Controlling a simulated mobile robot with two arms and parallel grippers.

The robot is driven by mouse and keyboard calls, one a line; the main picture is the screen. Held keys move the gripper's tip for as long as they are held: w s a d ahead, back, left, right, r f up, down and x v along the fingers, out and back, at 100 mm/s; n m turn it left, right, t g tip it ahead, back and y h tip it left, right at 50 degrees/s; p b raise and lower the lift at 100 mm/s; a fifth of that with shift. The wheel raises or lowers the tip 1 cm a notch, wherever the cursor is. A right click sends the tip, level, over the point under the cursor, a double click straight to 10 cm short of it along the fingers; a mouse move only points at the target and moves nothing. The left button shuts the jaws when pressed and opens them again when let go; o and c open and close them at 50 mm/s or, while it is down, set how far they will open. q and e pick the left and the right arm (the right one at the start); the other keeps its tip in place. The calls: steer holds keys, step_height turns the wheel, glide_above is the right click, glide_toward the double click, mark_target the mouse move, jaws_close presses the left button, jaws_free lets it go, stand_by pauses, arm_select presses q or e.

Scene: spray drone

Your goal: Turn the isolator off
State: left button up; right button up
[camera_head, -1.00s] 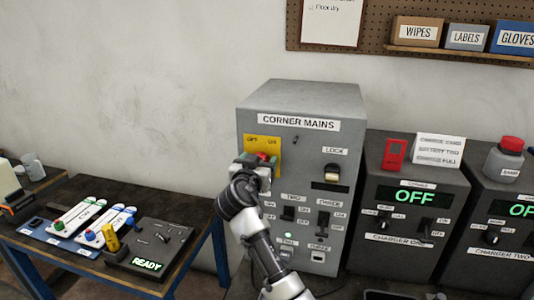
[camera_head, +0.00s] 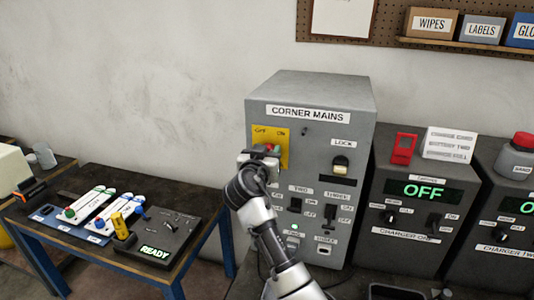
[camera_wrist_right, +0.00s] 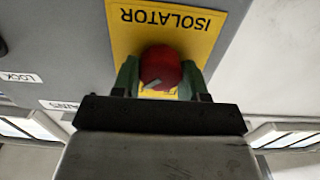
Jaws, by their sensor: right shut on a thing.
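The isolator is a red rotary knob (camera_wrist_right: 161,68) on a yellow plate (camera_head: 284,146) labelled OFF and ON, on the front of the grey CORNER MAINS cabinet (camera_head: 310,93). In the right wrist view the yellow plate (camera_wrist_right: 200,22) reads ISOLATOR upside down. My right gripper (camera_wrist_right: 160,80) is shut on the red knob, with one green-padded finger on each side of it. In the head view my right gripper (camera_head: 262,158) covers most of the knob, so its pointer direction is hard to tell. My left gripper is not in view.
The cabinet also has a LOCK switch (camera_head: 341,165) and lower toggles. CHARGER ONE (camera_head: 422,190) reads OFF, right of the cabinet, with a red tag (camera_head: 403,148) on top. On the left, a bench holds a dark panel reading READY (camera_head: 155,252) and white strips (camera_head: 88,204).

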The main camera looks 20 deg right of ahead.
steer(key=shift+n, duration=1)
steer(key=n, duration=0.2)
steer(key=shift+n, duration=0.4)
steer(key=n, duration=0.4)
steer(key=shift+w+a+n+p, duration=0.1)
steer(key=shift+n+p, duration=0.2)
steer(key=shift+p, duration=0.05)
steer(key=n+p, duration=0.2)
steer(key=n, duration=0.2)
steer(key=shift+f+n+p, duration=0.1)
steer(key=shift+n+p, duration=0.9)
steer(key=shift+n, duration=1.1)
steer(key=o, duration=0.9)
steer(key=shift+w+f, duration=0.1)
steer(key=shift+o, duration=0.2)
